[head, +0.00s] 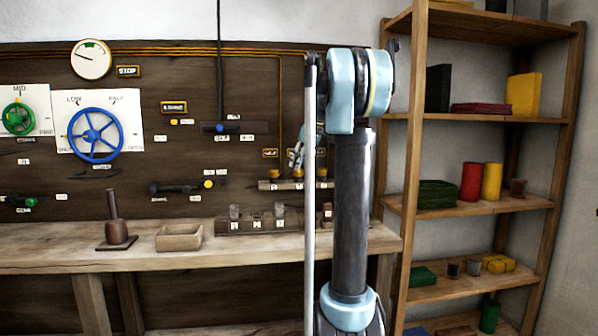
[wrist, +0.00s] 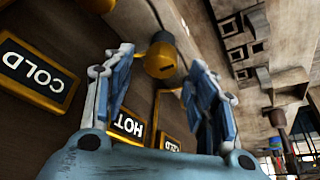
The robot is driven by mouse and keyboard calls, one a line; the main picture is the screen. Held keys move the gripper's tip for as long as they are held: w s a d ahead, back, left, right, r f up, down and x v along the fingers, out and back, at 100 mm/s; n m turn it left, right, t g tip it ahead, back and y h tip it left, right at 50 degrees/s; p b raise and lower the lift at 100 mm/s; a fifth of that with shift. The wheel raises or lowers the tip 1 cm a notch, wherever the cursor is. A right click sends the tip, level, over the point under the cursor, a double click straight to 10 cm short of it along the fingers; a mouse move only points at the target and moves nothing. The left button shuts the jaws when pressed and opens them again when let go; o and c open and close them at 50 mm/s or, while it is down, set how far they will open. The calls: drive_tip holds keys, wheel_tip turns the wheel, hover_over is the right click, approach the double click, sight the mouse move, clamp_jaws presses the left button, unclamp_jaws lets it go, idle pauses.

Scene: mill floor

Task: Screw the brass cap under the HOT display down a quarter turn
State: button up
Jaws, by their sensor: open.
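In the wrist view, the picture is turned over and the black HOT display (wrist: 127,127) in its yellow frame reads upside down. My gripper (wrist: 161,66) is open, with one blue finger on each side of the cap. I cannot tell whether either finger touches it. In the head view, my gripper (head: 298,158) is above the middle cap on the small wall shelf (head: 290,185), partly hidden by my arm.
The COLD display (wrist: 38,75) and another brass cap (wrist: 100,4) are to the left in the wrist view. A third display (wrist: 170,143) is partly hidden by my gripper. In the head view, a workbench (head: 60,252) runs below and a wooden shelf unit (head: 480,207) stands right.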

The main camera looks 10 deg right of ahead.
drive_tip(key=shift+x, duration=1.4)
drive_tip(key=c, duration=1)
